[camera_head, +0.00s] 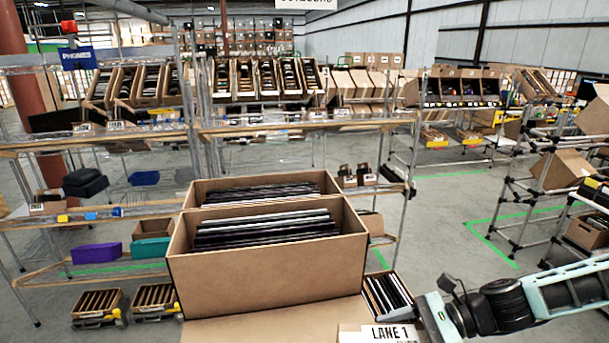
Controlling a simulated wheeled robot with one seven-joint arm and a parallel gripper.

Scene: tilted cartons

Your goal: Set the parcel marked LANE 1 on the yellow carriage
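A white label reading LANE 1 (390,333) shows at the bottom edge, right of centre. It lies against a brown cardboard surface, and the frame cuts off what it is fixed to. My teal and black arm (505,305) reaches in from the right. Its end passes out of the bottom of the picture just right of the label. My gripper's fingers do not show, so I cannot see whether they touch the parcel. I see no clear yellow carriage. Only small yellow parts show, on low slatted trays (97,303) at the lower left and on shelves further back.
Two large open cartons (270,272) of dark flat items fill the centre. A small box of upright thin items (387,296) stands right of them, close to my arm. A wire-shelf rack (110,140) is behind. Open grey floor (450,235) with green lines lies to the right.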

